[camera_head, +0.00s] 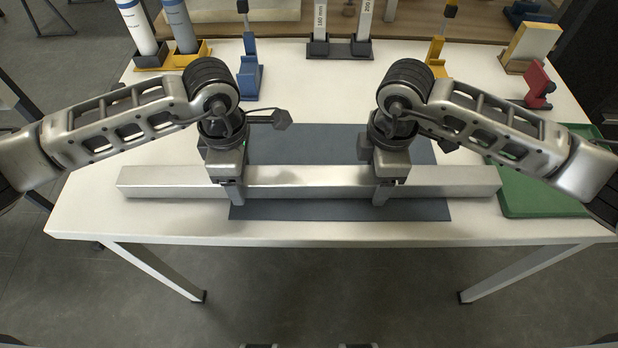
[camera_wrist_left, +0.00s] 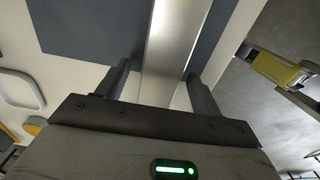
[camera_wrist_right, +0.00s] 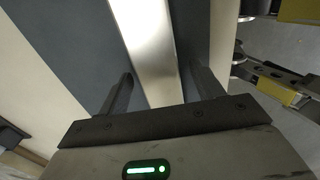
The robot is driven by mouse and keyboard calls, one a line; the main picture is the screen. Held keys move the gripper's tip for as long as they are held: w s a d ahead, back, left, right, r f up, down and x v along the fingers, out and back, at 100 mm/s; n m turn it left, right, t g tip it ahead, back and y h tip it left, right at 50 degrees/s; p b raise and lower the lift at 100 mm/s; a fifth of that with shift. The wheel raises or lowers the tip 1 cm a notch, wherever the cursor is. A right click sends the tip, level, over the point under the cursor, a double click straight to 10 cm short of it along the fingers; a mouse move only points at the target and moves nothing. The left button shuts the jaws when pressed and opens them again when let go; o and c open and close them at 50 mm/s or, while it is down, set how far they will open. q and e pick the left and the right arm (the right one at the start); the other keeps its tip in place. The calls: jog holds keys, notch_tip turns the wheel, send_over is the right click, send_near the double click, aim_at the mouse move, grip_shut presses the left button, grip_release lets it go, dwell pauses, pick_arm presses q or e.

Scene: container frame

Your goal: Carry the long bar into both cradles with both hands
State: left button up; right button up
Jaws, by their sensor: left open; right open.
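The long bar (camera_head: 300,182) is a silvery square bar lying left to right on the table, across a blue-grey mat (camera_head: 330,209). My left gripper (camera_head: 232,193) is over its left part, open, with a finger on each side. The left wrist view shows the bar (camera_wrist_left: 175,50) between the fingers, with gaps. My right gripper (camera_head: 382,191) is over the right part, also open, its fingers astride the bar (camera_wrist_right: 148,45) in the right wrist view. I cannot tell for sure which fixtures are the cradles; a blue stand (camera_head: 250,78) and a yellow stand (camera_head: 436,58) stand behind the arms.
A dark holder with labelled uprights (camera_head: 340,48) stands at the back middle. A red fixture (camera_head: 538,86) and a green tray (camera_head: 540,196) are on the right. The table's front strip is clear.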

pick_arm(q)
jog(key=shift+f, duration=0.55)
pick_arm(e)
jog(key=shift+f, duration=0.55)
pick_arm(q)
grip_shut()
pick_arm(e)
grip_shut()
pick_arm(q)
jog(key=shift+w+r, duration=0.1)
jog(key=shift+r, duration=0.2)
pick_arm(e)
jog(key=shift+w+r, duration=0.1)
jog(key=shift+r, duration=0.2)
